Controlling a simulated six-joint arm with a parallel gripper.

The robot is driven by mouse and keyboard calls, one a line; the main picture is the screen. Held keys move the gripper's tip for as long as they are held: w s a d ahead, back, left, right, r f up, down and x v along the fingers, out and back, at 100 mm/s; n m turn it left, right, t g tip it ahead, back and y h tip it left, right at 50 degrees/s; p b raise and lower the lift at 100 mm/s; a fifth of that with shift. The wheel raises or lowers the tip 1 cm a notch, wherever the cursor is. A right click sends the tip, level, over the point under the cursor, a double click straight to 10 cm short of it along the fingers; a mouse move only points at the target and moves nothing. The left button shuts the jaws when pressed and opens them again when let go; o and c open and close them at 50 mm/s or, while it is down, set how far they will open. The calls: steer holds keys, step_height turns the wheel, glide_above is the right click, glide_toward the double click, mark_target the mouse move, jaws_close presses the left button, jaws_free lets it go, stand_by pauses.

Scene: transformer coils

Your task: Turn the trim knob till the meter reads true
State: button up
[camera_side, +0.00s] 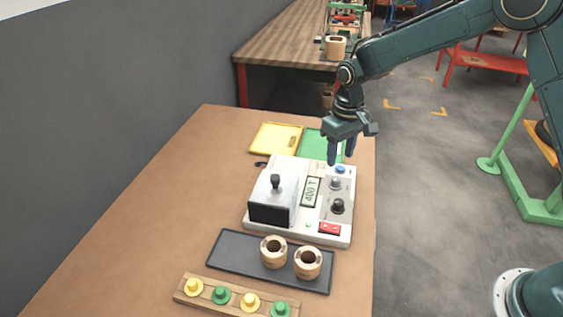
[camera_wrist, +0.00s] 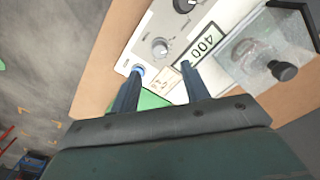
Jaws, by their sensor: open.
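The white meter box (camera_side: 282,225) stands on the brown table. Its display (camera_side: 311,191) reads "400 T" in the side view; the digits 400 show in the wrist view (camera_wrist: 205,41). A silver knob (camera_side: 336,183) sits between a blue button (camera_side: 340,169) and a larger black knob (camera_side: 337,206). In the wrist view the silver knob (camera_wrist: 160,46) lies just beyond my fingertips. I cannot tell which knob is the trim knob. My gripper (camera_side: 341,158) is open and empty above the far end of the box, near the blue button, pointing down.
A clear-sided chamber with a black-knobbed lid (camera_side: 275,182) covers the box's left part. A red switch (camera_side: 330,228) is at the near end. Yellow (camera_side: 276,138) and green (camera_side: 310,146) trays lie behind. A dark tray (camera_side: 225,252) with two coils and a wooden peg rack (camera_side: 236,297) stand in front.

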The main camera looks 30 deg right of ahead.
step_height(320, 180, up, 6)
steer(key=shift+f, duration=0.1)
stand_by(0.5)
steer(key=s+d+r+t, duration=0.3)
steer(key=s+r, duration=1.1)
steer(key=s, duration=0.1)
steer(key=s+d+m+t, duration=0.1)
steer(key=s+d+t, duration=0.1)
steer(key=s, duration=1.4)
steer(key=shift+f+t, duration=0.2)
steer(key=shift+t, duration=0.1)
